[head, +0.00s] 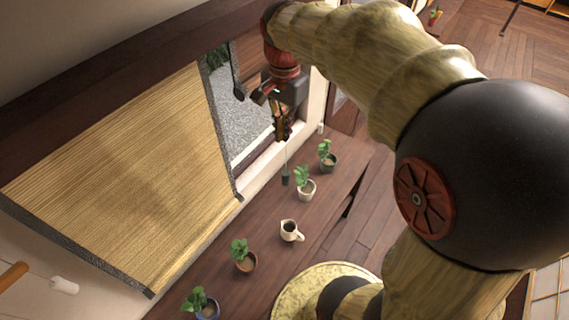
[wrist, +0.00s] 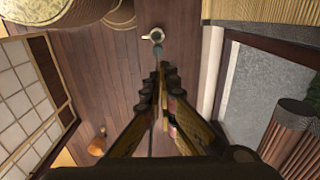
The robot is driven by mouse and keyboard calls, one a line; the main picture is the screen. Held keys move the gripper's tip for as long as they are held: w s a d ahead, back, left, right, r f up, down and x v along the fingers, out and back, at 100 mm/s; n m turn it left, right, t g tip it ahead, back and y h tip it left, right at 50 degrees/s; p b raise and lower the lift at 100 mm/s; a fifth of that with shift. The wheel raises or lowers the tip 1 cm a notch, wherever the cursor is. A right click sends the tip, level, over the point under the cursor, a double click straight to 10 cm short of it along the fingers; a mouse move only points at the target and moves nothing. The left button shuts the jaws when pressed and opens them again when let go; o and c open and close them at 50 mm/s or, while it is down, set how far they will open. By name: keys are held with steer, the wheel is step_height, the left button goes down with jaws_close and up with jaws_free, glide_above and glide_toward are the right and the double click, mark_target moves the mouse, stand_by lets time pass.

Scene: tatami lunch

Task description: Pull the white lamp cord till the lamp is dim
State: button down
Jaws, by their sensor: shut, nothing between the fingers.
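My gripper (head: 283,130) is shut and empty, pointing down in front of the window opening. In the wrist view its fingertips (wrist: 160,72) meet near the picture's middle. A thin pale cord (head: 286,158) hangs straight down below the gripper, ending in a small dark grey weight (head: 285,180). In the wrist view a thin line runs between the finger linkages, and a greyish piece shows just beyond the tips. I cannot tell whether the cord touches the fingers, or whether it is the lamp cord. Its upper end is hidden. No lamp can be made out, nor its brightness.
A woven blind (head: 130,165) hangs left of the window. Potted plants, including one in a white pot (head: 306,190), and a white jug (head: 291,231) stand on the wooden ledge below. A white cylinder (head: 64,286) shows at lower left. A round straw cushion (head: 300,292) lies nearby.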

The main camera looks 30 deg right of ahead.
mark_target(285, 173)
step_height(285, 173, down, 14)
steer(key=shift+s+r+p, duration=0.1)
steer(key=shift+p, duration=0.75)
step_height(285, 173, down, 4)
steer(key=b, duration=0.2)
steer(key=shift+f+b, duration=0.2)
steer(key=shift+b, duration=0.15)
steer(key=shift+s+r, duration=0.1)
